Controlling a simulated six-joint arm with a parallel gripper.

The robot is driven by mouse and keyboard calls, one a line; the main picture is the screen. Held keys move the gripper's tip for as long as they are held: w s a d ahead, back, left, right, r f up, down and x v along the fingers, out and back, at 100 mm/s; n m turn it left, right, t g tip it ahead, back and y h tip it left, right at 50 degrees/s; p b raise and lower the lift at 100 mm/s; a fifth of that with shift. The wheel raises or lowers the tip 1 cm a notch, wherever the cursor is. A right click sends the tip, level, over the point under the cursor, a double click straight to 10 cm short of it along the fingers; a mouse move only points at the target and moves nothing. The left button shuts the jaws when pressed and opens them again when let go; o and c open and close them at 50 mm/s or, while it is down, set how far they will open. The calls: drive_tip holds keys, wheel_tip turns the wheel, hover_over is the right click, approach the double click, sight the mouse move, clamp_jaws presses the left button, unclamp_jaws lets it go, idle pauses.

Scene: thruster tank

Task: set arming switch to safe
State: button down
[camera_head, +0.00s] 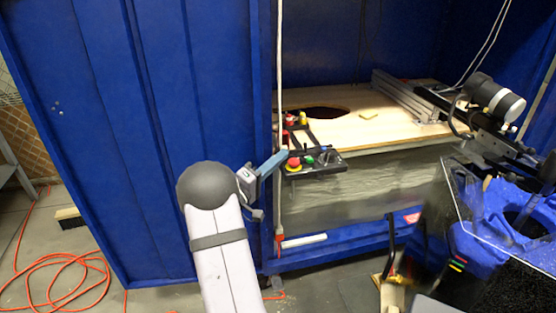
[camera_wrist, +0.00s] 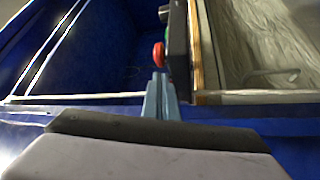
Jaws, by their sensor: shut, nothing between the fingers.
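A black control box (camera_head: 325,161) sits at the front edge of the wooden tank top. In the wrist view, the fingertips (camera_wrist: 160,76) are just below the red button (camera_wrist: 158,55), beside the dark box (camera_wrist: 179,58). I cannot tell whether they touch.
A white vertical cable (camera_head: 280,90) hangs close by my fingers. The wooden top (camera_head: 350,102) has a dark hole and small coloured items behind the box. A metal rail (camera_head: 405,98) with a thruster assembly stands at right. A blue wall panel (camera_head: 130,150) fills the left.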

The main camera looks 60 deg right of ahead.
drive_tip(key=shift+r+p, duration=0.1)
drive_tip(key=shift+p, duration=0.25)
drive_tip(key=shift+n+y+p, duration=0.4)
drive_tip(key=shift+n+p, duration=0.3)
drive_tip(key=shift+p, duration=0.45)
